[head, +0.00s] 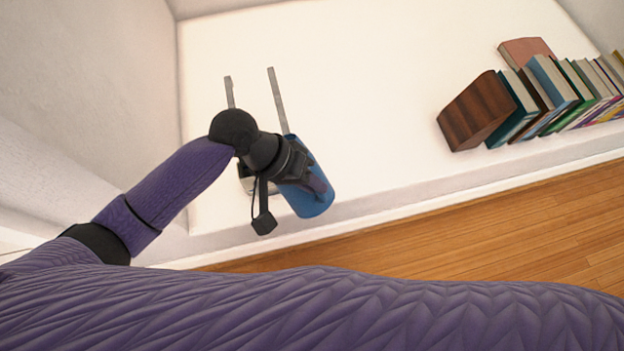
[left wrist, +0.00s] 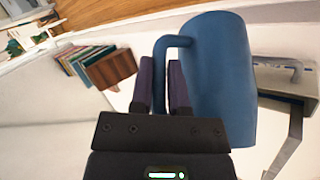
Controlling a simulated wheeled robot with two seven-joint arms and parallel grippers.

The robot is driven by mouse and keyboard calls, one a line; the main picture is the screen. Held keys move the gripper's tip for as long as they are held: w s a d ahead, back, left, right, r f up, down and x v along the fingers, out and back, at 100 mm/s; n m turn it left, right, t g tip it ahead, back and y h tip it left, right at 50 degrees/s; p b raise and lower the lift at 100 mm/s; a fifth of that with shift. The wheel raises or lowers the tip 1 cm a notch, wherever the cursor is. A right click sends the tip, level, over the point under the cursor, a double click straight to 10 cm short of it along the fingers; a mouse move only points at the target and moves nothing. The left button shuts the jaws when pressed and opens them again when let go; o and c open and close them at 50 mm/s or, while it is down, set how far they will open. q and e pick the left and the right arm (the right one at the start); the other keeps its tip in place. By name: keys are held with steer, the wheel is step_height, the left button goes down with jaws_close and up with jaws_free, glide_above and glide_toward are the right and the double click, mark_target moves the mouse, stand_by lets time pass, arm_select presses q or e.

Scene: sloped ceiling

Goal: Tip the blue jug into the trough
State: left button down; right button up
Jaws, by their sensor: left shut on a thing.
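The blue jug (head: 312,200) is in my left gripper (head: 300,174), held over the front part of the white surface in the head view. In the left wrist view the jug (left wrist: 224,85) stands to the right of the fingers, and its handle (left wrist: 159,85) runs between them. My left gripper (left wrist: 161,78) is shut on that handle. The jug's mouth and contents do not show. A grey metal piece (left wrist: 288,77), which may be the trough, lies beyond the jug in the left wrist view. In the head view the arm and jug mostly hide it. My right gripper is not in view.
Two thin grey bars (head: 277,100) lie behind the jug on the white surface. A row of books (head: 560,92) with a brown wooden block (head: 478,112) stands at the right. The surface between is clear. A wooden floor (head: 450,225) lies past the front edge.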

arm_select(q)
steer(key=shift+w, duration=0.1)
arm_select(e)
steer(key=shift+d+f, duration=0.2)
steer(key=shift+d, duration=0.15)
arm_select(q)
steer(key=shift+a+r+b, duration=0.1)
steer(key=shift+r+b, duration=0.05)
steer(key=shift+b, duration=0.3)
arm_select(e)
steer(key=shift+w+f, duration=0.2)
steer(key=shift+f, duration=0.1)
arm_select(q)
steer(key=shift+w+r+g, duration=0.1)
steer(key=shift+g, duration=0.2)
steer(key=shift+h, duration=0.3)
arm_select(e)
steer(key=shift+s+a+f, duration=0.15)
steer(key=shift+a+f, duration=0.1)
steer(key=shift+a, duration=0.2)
arm_select(q)
steer(key=shift+w+a+r+b, duration=0.1)
steer(key=shift+a+b, duration=0.05)
steer(key=shift+b, duration=0.3)
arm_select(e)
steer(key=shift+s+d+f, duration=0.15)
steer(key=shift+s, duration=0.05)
